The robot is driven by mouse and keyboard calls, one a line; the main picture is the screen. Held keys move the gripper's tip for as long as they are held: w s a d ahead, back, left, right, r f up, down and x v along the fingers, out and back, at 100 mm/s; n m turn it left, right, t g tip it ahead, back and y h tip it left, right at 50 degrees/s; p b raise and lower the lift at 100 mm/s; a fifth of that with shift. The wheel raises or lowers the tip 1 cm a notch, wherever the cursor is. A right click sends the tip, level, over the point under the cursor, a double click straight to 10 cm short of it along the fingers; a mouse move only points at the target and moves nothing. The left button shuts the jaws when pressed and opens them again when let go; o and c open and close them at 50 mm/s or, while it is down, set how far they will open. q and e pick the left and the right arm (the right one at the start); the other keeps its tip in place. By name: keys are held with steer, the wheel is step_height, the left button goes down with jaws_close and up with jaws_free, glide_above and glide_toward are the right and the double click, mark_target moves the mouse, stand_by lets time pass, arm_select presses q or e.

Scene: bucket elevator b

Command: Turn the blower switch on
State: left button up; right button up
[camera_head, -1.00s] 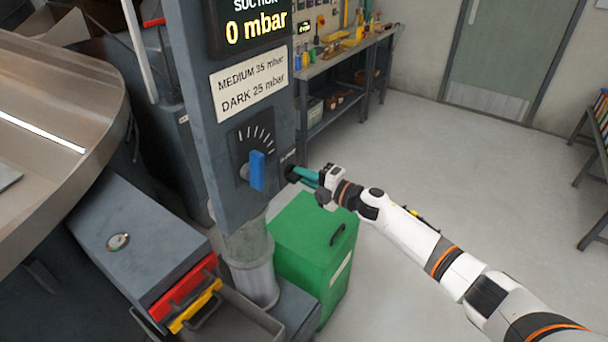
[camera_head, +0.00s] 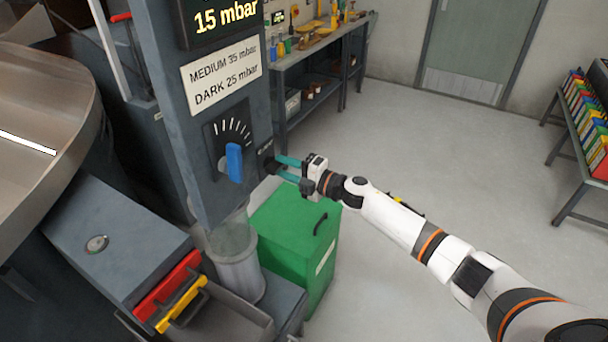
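The blower switch (camera_head: 266,162) is a small dark part on the right side face of the grey column (camera_head: 180,150), beside a small label that is too small to read. My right gripper (camera_head: 279,166) has two teal fingers pointing left at the switch. The fingers are spread, with a gap between them, and their tips are close to the switch. I cannot tell whether they touch it. The display (camera_head: 222,17) at the column's top reads 15 mbar. My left gripper is not in view.
A blue dial handle (camera_head: 234,162) is on the column's front, under a sign (camera_head: 221,78). A green bin (camera_head: 300,235) stands below my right gripper. Red (camera_head: 168,285) and yellow (camera_head: 183,305) handles are at lower left.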

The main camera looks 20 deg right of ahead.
steer(key=b+v, duration=0.3)
steer(key=v, duration=0.8)
steer(key=shift+b, duration=0.35)
steer(key=shift+d, duration=0.1)
steer(key=s+d+f+m+h, duration=0.1)
steer(key=d+f+m+h, duration=0.3)
steer(key=f, duration=0.6)
steer(key=d+f+m+h, duration=0.15)
steer(key=f+m, duration=0.35)
steer(key=f, duration=0.5)
steer(key=s+f+m+g+h+b, duration=0.1)
steer(key=s+f+m+h, duration=0.1)
steer(key=s+f, duration=0.35)
steer(key=s+f+m+g+h, duration=0.1)
steer(key=s+f+m, duration=0.2)
steer(key=f, duration=0.6)
steer(key=s+f+m+g+h+b, duration=0.1)
steer(key=s+f+m+g+h, duration=0.1)
steer(key=s+f, duration=0.4)
steer(key=s+a+f+m+g, duration=0.2)
steer(key=s+f+m+g, duration=0.2)
steer(key=s+f, duration=0.9)
steer(key=s+a+f+m+g, duration=0.1)
steer(key=s+a+f, duration=0.3)
steer(key=s, duration=0.7)
steer(key=s+a+f+m+g, duration=0.2)
steer(key=s+a+f+g, duration=0.1)
steer(key=s, duration=0.9)
steer(key=shift+a+f+g, duration=0.4)
steer(key=shift+a+g, duration=0.2)
